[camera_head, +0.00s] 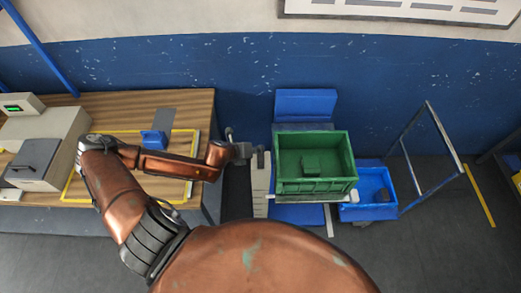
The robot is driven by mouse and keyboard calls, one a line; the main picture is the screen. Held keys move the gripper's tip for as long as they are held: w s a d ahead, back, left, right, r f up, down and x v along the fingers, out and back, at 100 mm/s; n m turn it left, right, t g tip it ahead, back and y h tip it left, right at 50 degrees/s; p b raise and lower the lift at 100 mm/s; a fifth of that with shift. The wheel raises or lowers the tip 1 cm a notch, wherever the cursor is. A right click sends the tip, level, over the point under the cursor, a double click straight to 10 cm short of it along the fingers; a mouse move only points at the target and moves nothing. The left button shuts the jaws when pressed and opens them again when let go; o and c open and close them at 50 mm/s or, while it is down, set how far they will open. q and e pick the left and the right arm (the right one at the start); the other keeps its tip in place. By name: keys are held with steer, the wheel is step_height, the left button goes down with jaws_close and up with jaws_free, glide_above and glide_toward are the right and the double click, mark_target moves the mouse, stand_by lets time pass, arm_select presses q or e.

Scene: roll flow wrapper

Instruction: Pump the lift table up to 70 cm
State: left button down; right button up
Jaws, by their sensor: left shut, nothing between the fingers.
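The lift table (298,214) stands on the floor right of the workbench, its blue parts showing below and behind a green crate. The green crate (343,155) sits on top of it and hides most of its top. A pale upright strip with marks (260,184) stands at its left side; I cannot read the marks. My left gripper (246,151) is shut and empty, just left of the crate and near the top of the strip. I cannot tell whether it touches anything. A thin dark upright piece (229,134) shows beside the gripper. My right gripper is out of view.
A wooden workbench (206,110) with a beige machine (52,137) and a small blue item (154,139) fills the left. Floor is clear at lower right.

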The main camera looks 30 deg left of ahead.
arm_select(q)
steer(key=shift+f+b, duration=0.35)
steer(key=shift+f, duration=0.5)
stand_by(0.5)
stand_by(0.3)
steer(key=shift+r+p, duration=2.8)
steer(key=shift+p, duration=0.1)
steer(key=shift+r, duration=0.1)
step_height(320, 180, up, 5)
steer(key=p, duration=0.5)
steer(key=shift+d, duration=0.1)
